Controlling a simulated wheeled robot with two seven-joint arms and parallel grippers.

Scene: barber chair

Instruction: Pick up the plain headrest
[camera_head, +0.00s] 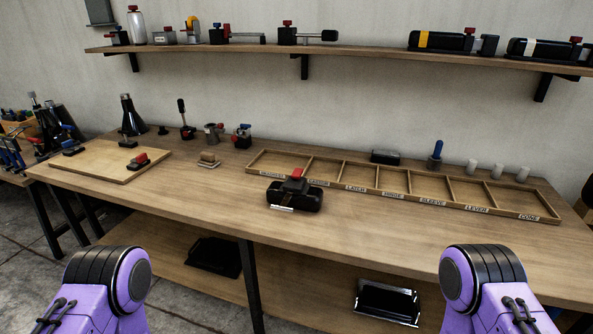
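A black, padded, headrest-like piece (312,196) with a red knob on top sits on the workbench, in front of the tray. It shows no coloured band, but a small pale strip lies along its lower front edge. Two similar black pieces lie on the wall shelf at the right: a yellow-banded headrest (455,42) and a white-banded headrest (550,50). Purple links of both my arms show at the bottom left and bottom right. Neither gripper is in view, and nothing of mine touches the piece on the bench.
A wooden tray (536,214) with labelled, seemingly empty compartments lies behind and right of the piece. A wooden board (92,161) and small metal parts stand at the left and back. White cylinders (497,171) stand behind the tray. The bench's front middle (390,237) is clear.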

